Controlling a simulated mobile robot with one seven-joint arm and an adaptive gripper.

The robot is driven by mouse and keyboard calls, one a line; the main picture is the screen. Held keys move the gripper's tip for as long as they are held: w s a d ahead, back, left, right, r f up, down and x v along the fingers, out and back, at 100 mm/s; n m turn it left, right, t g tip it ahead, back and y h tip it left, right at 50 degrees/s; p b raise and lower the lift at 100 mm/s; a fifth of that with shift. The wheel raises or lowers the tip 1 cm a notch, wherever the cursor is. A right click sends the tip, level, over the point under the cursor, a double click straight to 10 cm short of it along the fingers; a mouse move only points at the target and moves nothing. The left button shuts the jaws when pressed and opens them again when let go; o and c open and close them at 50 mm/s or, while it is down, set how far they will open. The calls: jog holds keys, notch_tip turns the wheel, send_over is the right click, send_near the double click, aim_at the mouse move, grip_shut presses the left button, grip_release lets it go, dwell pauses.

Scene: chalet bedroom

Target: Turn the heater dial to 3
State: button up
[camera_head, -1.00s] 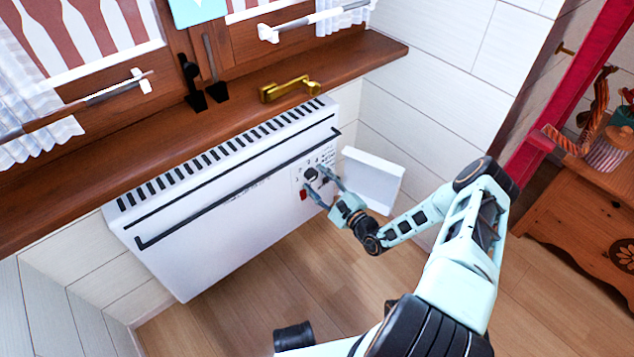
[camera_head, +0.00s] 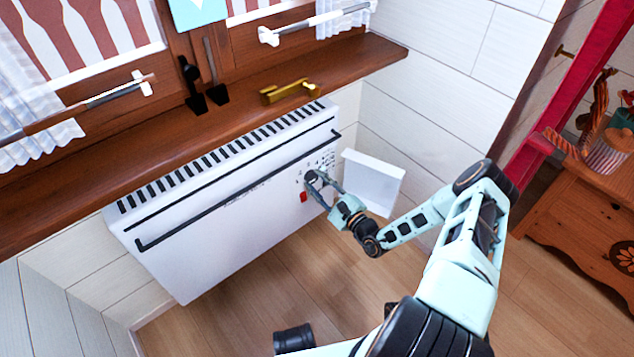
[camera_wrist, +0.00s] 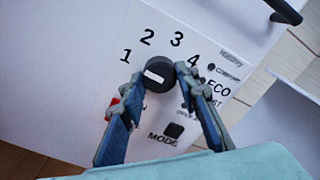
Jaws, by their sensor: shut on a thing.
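The heater dial (camera_wrist: 159,73) is a round black knob with a white mark, on the white heater's control panel. Printed numbers 1, 2, 3 and 4 arc around its upper side in the wrist view. The white mark lies left of the knob's middle and points roughly left, a little below the 1. My gripper (camera_wrist: 159,76) is shut on the dial, one blue-grey finger on each side. In the head view, my gripper (camera_head: 318,183) reaches the dial from the lower right, and its fingers partly hide the dial.
The white heater (camera_head: 230,215) stands under a wooden sill (camera_head: 150,150). An open white flap (camera_head: 373,182) sticks out right of the panel, close to my wrist. A black bar (camera_head: 235,190) runs along the heater's front. A red switch (camera_head: 303,197) and a MODE button (camera_wrist: 174,130) are near the dial.

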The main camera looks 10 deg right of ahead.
jog(key=m+p, duration=0.1)
jog(key=m, duration=0.3)
jog(key=shift+m, duration=0.3)
jog(key=m, duration=0.4)
jog(key=shift+p, duration=0.3)
jog(key=m, duration=0.4)
jog(key=shift+m+g, duration=0.3)
jog(key=shift+m, duration=1.8)
jog(key=o, duration=1.2)
jog(key=shift+c, duration=0.2)
